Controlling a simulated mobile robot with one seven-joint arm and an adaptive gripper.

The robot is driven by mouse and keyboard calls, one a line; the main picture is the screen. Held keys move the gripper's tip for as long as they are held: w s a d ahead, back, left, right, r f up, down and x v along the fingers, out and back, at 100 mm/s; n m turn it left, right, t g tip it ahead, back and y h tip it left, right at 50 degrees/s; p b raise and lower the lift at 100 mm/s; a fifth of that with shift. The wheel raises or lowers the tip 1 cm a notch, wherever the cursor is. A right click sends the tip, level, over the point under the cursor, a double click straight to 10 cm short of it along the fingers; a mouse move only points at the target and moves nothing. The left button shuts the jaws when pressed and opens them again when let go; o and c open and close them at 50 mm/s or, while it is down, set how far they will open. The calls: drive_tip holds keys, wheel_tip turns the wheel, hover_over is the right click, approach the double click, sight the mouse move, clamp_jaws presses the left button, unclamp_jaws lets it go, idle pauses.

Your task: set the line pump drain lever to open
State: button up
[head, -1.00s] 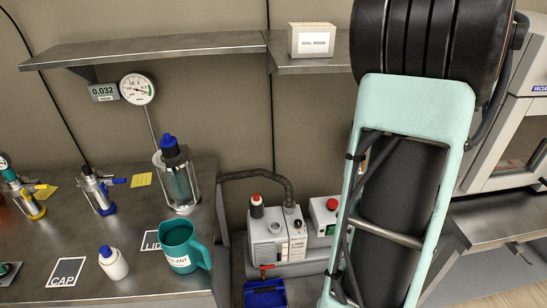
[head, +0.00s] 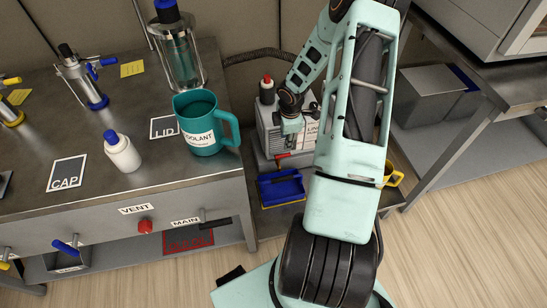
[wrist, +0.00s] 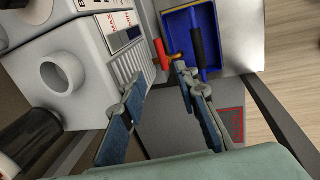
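The line pump (head: 268,130) is a pale grey box on a low shelf beside the bench; my arm hides part of it. Its red drain lever (head: 283,156) sits low on the front, above a blue tray (head: 270,192). In the wrist view the lever (wrist: 161,55) shows at the edge of the pump body (wrist: 85,45), by the blue tray (wrist: 211,22). My gripper (head: 292,128) is in front of the pump, above the lever. In the wrist view its fingers (wrist: 157,76) are spread with nothing between them; the lever lies just beyond the fingertips. Contact cannot be told.
A teal coolant jug (head: 200,125) stands near the bench's right edge, with a white bottle (head: 122,152) to its left. The bench front carries a red VENT knob (head: 145,226) and a black MAIN handle (head: 215,223). A yellow object (head: 394,175) shows right of my arm. Wooden floor is clear at right.

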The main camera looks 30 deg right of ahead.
sight(280, 155)
drive_tip(key=f+b, duration=0.1)
drive_tip(key=f, duration=0.2)
drive_tip(key=w+f+b, duration=0.1)
drive_tip(key=f, duration=0.3)
drive_tip(key=w+f+b, duration=0.1)
drive_tip(key=f, duration=0.3)
drive_tip(key=shift+w+a+f+b, duration=0.1)
drive_tip(key=shift+w+a+b, duration=0.05)
drive_tip(key=shift+a+b, duration=0.25)
clamp_jaws()
